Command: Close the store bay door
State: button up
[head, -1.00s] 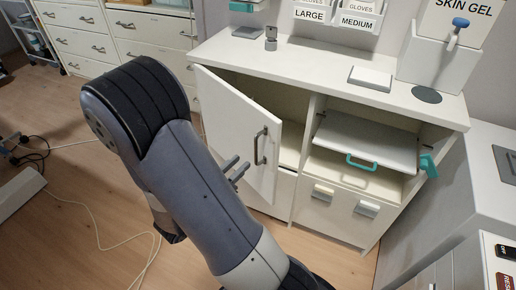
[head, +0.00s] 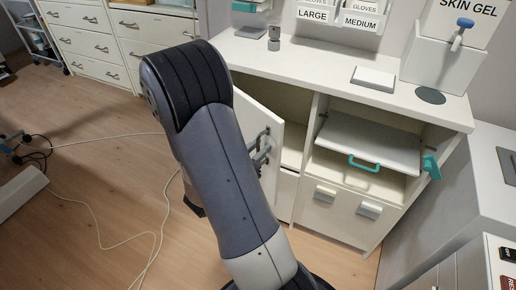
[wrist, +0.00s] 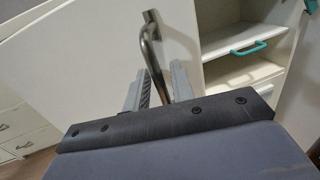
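The store bay door (head: 288,177) is a cream panel standing ajar at the left bay of the low cabinet. Its grey bar handle (head: 268,139) is near its free edge. In the wrist view the door (wrist: 90,50) fills the upper left, with the handle (wrist: 152,34) running down between my fingers. My gripper (wrist: 162,68) is open, its two fingers on either side of the handle. I cannot tell whether either finger touches it. In the head view my gripper (head: 258,158) is at the handle, and my arm hides the left part of the door.
The right bay holds a white shelf tray with a teal handle (head: 365,163), and drawers sit below it. A teal latch (head: 431,166) is at the right side. A dispenser (head: 440,58) stands on the top. Cables (head: 100,243) lie on the wooden floor at left.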

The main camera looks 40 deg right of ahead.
jog(key=shift+c, duration=0.4)
grip_shut()
jog(key=shift+d, duration=0.1)
jog(key=w+d+b, duration=0.1)
jog(key=d, duration=1.4)
jog(key=shift+w+d+b, duration=0.3)
jog(key=shift+d, duration=0.05)
jog(key=shift+r, duration=0.1)
jog(key=shift+o, duration=0.4)
grip_release()
